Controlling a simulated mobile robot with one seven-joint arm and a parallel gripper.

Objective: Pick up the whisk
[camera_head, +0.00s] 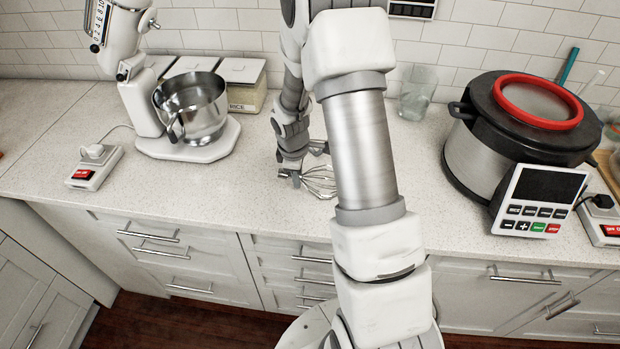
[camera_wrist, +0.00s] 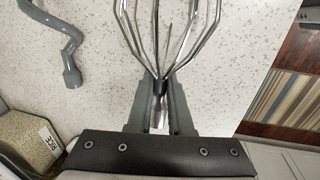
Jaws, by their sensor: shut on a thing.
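The whisk (camera_head: 318,181) shows as a cage of metal wires in the head view, just above or on the pale speckled counter (camera_head: 230,190). It also shows in the wrist view (camera_wrist: 160,85), with its wires pointing away from my gripper. My gripper (camera_head: 290,174) is at the whisk's end in the head view, partly hidden by my own arm. In the wrist view, my gripper's fingers (camera_wrist: 160,118) are shut on the whisk's neck. I cannot tell whether the whisk touches the counter.
A grey hook-shaped attachment (camera_wrist: 68,45) lies left of the whisk in the wrist view. A stand mixer with a steel bowl (camera_head: 192,108) stands at left. A rice container (camera_head: 243,85) is behind. A large cooker (camera_head: 520,120) stands at right. A glass (camera_head: 417,95) is near the wall.

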